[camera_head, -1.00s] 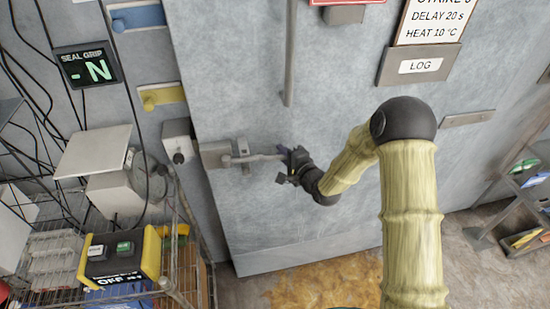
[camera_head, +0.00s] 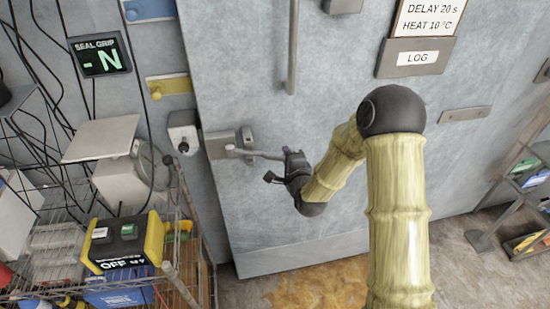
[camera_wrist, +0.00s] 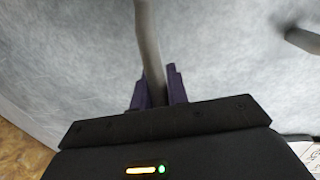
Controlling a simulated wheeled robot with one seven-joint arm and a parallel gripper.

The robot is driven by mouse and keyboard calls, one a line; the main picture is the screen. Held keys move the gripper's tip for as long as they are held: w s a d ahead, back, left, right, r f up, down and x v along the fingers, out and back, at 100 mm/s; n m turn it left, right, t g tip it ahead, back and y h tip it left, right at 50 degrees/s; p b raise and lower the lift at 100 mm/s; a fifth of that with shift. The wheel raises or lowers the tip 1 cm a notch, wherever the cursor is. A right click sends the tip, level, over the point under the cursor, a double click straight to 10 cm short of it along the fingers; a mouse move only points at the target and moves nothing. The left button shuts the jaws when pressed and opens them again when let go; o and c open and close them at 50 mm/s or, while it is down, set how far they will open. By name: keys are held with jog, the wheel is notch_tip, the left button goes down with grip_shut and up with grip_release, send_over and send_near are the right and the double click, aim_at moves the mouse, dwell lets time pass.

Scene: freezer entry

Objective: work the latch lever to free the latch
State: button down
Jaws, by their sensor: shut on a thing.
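The latch lever (camera_head: 258,154) is a grey metal bar beside the latch plate (camera_head: 222,144) at the left edge of the grey freezer door (camera_head: 320,120). It lies nearly level, with its right end slightly lower. My gripper (camera_head: 287,157) is shut on the right end of the lever. In the wrist view the lever (camera_wrist: 150,45) runs up and away from between my purple fingers (camera_wrist: 158,92). The fingers hide the gripped end. The latch's inner parts do not show.
A grey box with a dark knob (camera_head: 183,135) is on the frame left of the latch. A wire rack (camera_head: 185,240) with a yellow-and-black device (camera_head: 120,240) stands below left. A vertical door handle (camera_head: 293,45) is above the lever. A shelf (camera_head: 515,205) stands at right.

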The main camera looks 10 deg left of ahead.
jog(key=shift+s, duration=0.25)
